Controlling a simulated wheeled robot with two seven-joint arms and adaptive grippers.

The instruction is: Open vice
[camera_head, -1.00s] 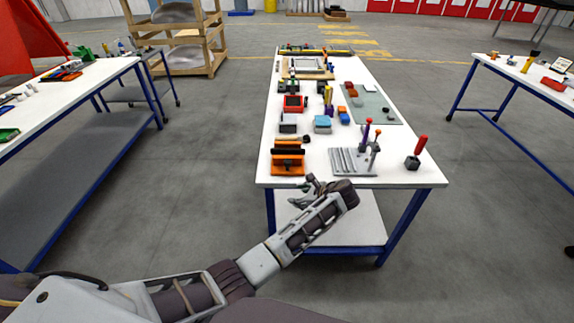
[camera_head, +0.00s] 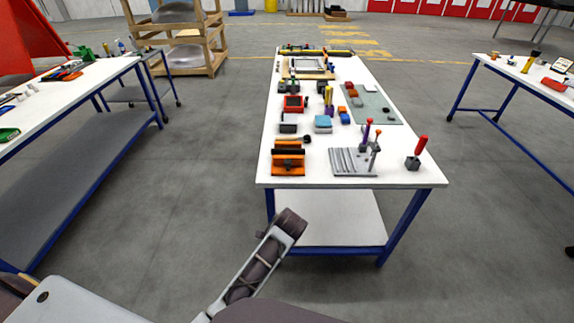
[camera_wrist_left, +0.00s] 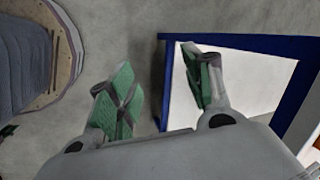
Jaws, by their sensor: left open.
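An orange and black block-shaped tool (camera_head: 288,160), which looks like the vice, stands at the near left corner of the white table in the head view. It is too small to tell how far its jaws are apart. My left arm reaches up from below, its end in front of the table's near edge and lower in the picture than the vice. My left gripper (camera_wrist_left: 160,88) is open and empty in the wrist view, its green-padded fingers apart above the floor and a blue frame. The head view hides its fingers. My right gripper is not in view.
A grey ridged fixture (camera_head: 352,162) with upright handles stands right of the vice. A red-handled tool (camera_head: 417,153) stands at the table's right edge. Several small parts lie farther back on the white table (camera_head: 230,186). A blue frame (camera_wrist_left: 240,42) with a white shelf lies below my gripper.

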